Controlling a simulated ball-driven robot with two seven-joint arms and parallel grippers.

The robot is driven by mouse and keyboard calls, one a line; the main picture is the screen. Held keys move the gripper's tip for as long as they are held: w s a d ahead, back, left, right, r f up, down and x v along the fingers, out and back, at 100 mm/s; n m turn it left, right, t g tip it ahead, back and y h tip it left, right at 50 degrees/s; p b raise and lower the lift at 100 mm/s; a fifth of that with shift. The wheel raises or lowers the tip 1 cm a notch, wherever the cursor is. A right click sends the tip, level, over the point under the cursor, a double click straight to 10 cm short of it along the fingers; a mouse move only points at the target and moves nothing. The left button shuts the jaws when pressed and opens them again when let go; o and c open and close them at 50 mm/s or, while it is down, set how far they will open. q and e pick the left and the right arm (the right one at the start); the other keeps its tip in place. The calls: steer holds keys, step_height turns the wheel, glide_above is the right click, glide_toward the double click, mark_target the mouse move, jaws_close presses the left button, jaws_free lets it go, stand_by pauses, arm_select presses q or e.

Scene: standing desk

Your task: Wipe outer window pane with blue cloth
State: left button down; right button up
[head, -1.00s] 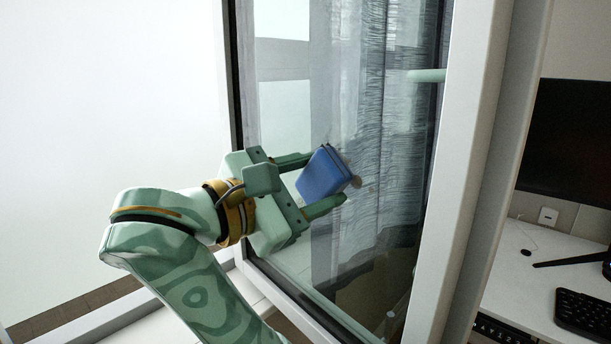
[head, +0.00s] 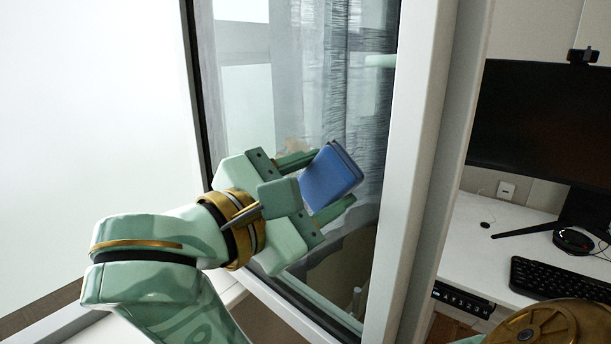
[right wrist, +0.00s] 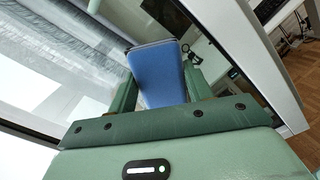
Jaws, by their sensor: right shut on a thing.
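My right gripper (head: 322,182) is shut on the blue cloth (head: 330,178), which looks like a thick folded block. In the right wrist view the cloth (right wrist: 158,76) sticks out between the two fingers. The window pane (head: 300,75) is tall, dark-edged glass showing a grey curtain and reflections. The cloth is in front of the pane's lower right part, near the white frame. I cannot tell whether it touches the glass. My left gripper is not in view.
A thick white window frame (head: 413,150) stands right of the pane. Beyond it is a white desk (head: 465,240) with a monitor (head: 540,125), a keyboard (head: 565,287) and headphones (head: 573,240). A gold and green part of my body shows at bottom right.

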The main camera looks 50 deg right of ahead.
mark_target(277, 154)
steer(key=shift+w+d+b, duration=0.15)
steer(key=shift+w+b, duration=0.25)
steer(key=shift+w, duration=2.35)
steer(key=shift+w+d+b, duration=0.15)
steer(key=shift+w+b, duration=0.2)
steer(key=shift+w, duration=2.35)
arm_select(q)
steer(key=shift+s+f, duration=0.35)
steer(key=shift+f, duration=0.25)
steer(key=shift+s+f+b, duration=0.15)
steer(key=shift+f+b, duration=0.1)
steer(key=shift+b, duration=0.05)
arm_select(e)
steer(key=a, duration=0.6)
steer(key=shift+w, duration=0.1)
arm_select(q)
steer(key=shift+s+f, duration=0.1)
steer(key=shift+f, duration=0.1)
arm_select(e)
steer(key=a, duration=0.3)
steer(key=shift+d, duration=0.1)
